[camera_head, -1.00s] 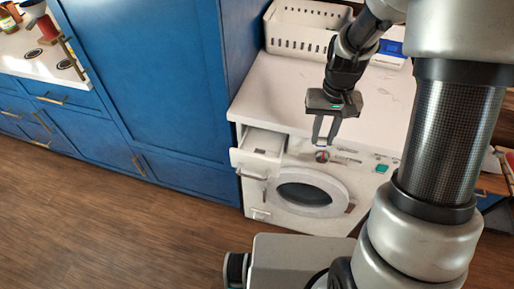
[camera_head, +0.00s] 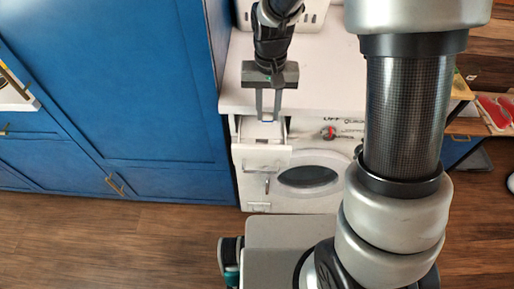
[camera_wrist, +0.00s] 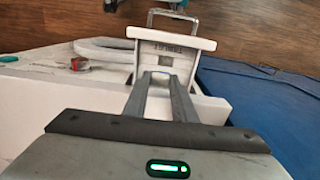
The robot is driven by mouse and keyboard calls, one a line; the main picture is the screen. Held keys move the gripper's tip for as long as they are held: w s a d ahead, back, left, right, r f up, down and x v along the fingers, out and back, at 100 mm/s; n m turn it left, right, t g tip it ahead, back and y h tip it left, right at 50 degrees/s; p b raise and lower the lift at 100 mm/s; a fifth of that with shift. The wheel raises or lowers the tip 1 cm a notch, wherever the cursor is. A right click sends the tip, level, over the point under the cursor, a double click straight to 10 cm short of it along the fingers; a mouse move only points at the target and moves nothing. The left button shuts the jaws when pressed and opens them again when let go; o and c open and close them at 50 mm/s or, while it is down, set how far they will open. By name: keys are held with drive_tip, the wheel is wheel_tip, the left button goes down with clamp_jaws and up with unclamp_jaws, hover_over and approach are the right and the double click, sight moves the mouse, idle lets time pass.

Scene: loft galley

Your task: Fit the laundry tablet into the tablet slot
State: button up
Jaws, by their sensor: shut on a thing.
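My gripper (camera_head: 268,119) points down over the pulled-out detergent drawer (camera_head: 262,155) of the white washing machine. Its two fingers are shut on the small, pale laundry tablet (camera_head: 267,121), which is mostly hidden between the fingertips. In the wrist view the gripper (camera_wrist: 163,74) reaches toward the drawer (camera_wrist: 178,44), whose ledge carries small dark lettering too blurred to read. The tablet slot inside the drawer is largely covered by the fingers, and I cannot tell whether the tablet touches it.
The washing machine's round door (camera_head: 307,177) and red-marked dial (camera_head: 328,133) are right of the drawer. A white countertop (camera_head: 325,75) lies behind, with a white perforated basket (camera_head: 310,15) on it. A tall blue cabinet (camera_head: 110,80) stands close on the left.

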drive_tip(key=f, duration=0.3)
drive_tip(key=a+f+b, duration=0.1)
drive_tip(key=f, duration=0.2)
drive_tip(key=shift+s+a+f, duration=0.15)
drive_tip(key=shift+a, duration=0.05)
drive_tip(key=shift+f+b, duration=0.3)
drive_tip(key=shift+f, duration=1.85)
drive_tip(key=shift+f, duration=0.15)
drive_tip(key=o, duration=1)
